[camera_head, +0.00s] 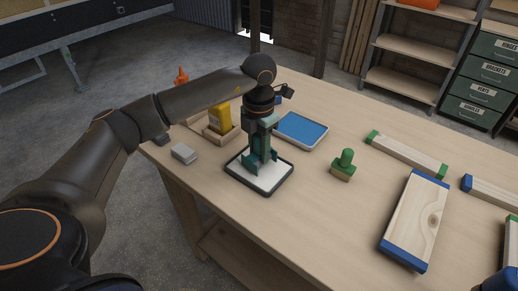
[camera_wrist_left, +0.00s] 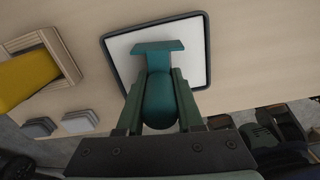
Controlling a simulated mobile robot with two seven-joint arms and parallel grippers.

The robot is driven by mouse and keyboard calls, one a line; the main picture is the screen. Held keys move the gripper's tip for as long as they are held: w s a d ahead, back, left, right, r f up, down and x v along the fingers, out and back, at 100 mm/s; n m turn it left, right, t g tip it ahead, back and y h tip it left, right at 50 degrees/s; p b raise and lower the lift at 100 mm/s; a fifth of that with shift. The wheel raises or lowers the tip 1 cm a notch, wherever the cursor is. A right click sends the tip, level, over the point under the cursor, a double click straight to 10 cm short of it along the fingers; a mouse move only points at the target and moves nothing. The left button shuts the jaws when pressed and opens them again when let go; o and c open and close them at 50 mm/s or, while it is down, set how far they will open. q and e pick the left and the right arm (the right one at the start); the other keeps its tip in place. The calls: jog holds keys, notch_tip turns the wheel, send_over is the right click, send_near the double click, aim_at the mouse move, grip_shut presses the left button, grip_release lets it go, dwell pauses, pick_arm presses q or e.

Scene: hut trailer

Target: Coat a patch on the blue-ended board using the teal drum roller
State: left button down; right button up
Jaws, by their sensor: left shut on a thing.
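My left gripper (camera_head: 260,153) points down over a white tray with a dark rim (camera_head: 284,181). It is shut on the teal drum roller (camera_head: 250,163), which is partly hidden by the fingers. In the left wrist view the roller (camera_wrist_left: 160,95) sits between both fingers (camera_wrist_left: 158,82), over the white tray (camera_wrist_left: 119,46). I cannot tell whether the roller touches the tray. The wide blue-ended board (camera_head: 415,218) lies flat at the right of the table, its bare wood facing up. My right gripper cannot be made out.
A green-knobbed block (camera_head: 344,166) stands between tray and board. A blue tray (camera_head: 302,130) lies behind the gripper. A yellow thing in a wooden holder (camera_head: 220,120) and a grey block (camera_head: 184,153) are left. A green-ended board (camera_head: 405,153) and another blue-ended piece (camera_head: 491,190) lie right.

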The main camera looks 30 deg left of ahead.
aim_at(259, 134)
pick_arm(q)
jog(key=shift+f, duration=0.5)
dwell(1.1)
jog(key=shift+r, duration=0.1)
jog(key=shift+r+p, duration=2.4)
jog(key=shift+r, duration=1.1)
jog(key=shift+s+d+m, duration=0.25)
jog(key=shift+d+m, duration=0.2)
jog(key=shift+m, duration=0.75)
jog(key=s+d+m, duration=0.4)
jog(key=s+m, duration=0.1)
jog(key=m, duration=1)
jog(key=s+d+m, duration=0.5)
jog(key=m, duration=1.1)
jog(key=shift+f, duration=0.15)
